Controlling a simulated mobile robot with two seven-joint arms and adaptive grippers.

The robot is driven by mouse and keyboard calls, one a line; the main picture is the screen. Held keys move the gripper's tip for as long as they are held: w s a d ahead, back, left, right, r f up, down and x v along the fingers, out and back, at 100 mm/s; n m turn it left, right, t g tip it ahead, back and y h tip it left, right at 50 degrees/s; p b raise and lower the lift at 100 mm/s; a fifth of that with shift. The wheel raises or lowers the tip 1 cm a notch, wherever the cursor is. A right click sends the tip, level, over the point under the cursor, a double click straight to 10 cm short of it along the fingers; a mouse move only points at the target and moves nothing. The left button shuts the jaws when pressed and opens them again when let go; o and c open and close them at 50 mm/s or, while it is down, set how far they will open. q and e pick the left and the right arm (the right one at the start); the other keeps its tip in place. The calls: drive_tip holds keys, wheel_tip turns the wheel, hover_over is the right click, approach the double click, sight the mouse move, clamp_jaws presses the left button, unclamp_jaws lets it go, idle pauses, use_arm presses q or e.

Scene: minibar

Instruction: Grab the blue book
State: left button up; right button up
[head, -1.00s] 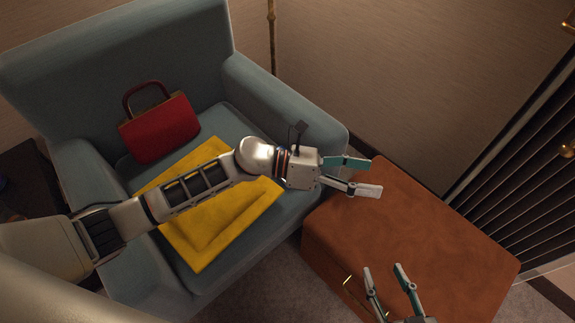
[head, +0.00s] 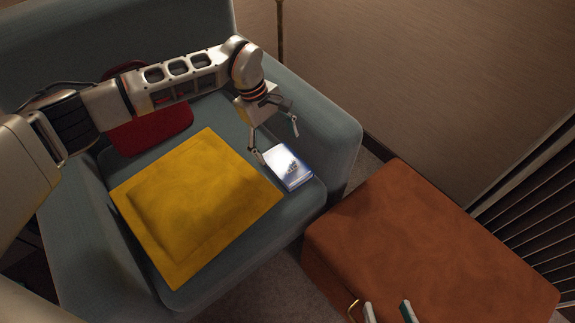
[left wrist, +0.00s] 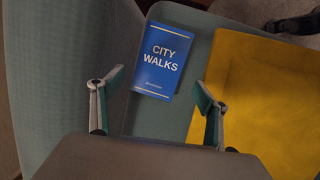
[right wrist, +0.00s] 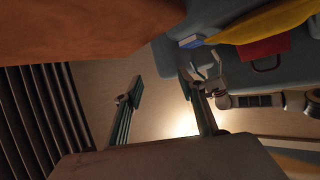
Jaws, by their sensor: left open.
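The blue book (head: 290,167) lies flat on the armchair seat, between the yellow cushion and the armrest at picture right; glare whitens its cover in the head view. In the left wrist view the book (left wrist: 162,62) shows its cover, "CITY WALKS", between and beyond the fingertips. My left gripper (head: 273,142) is open and empty above the book, pointing down at it; it also shows in the left wrist view (left wrist: 154,88). My right gripper (head: 387,308) is open and empty at the bottom edge of the head view, by the brown ottoman; it also shows in the right wrist view (right wrist: 161,91).
The yellow cushion (head: 195,205) lies beside the book on the seat. The armrest (head: 325,125) rises on the book's other side. A red handbag (head: 150,133) is partly behind my left arm. A brown leather ottoman (head: 430,240) stands at the right, its top clear.

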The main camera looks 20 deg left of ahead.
sight(285, 164)
use_arm(q)
drive_tip(key=x, duration=0.2)
drive_tip(key=b+x, duration=0.1)
drive_tip(key=x, duration=0.1)
drive_tip(key=b+x, duration=0.1)
drive_tip(key=x, duration=0.2)
drive_tip(key=shift+s, duration=0.35)
drive_tip(key=shift+d+f+b, duration=0.15)
drive_tip(key=shift+f+b, duration=0.15)
drive_tip(key=shift+f, duration=0.05)
drive_tip(key=shift+w, duration=0.15)
drive_tip(key=shift+r, duration=0.15)
drive_tip(key=c, duration=1)
use_arm(e)
drive_tip(key=a+m, duration=0.1)
drive_tip(key=s+a+m, duration=0.1)
drive_tip(key=a+f+m, duration=0.1)
drive_tip(key=shift+s+a+y, duration=0.25)
drive_tip(key=shift+a+y, duration=0.15)
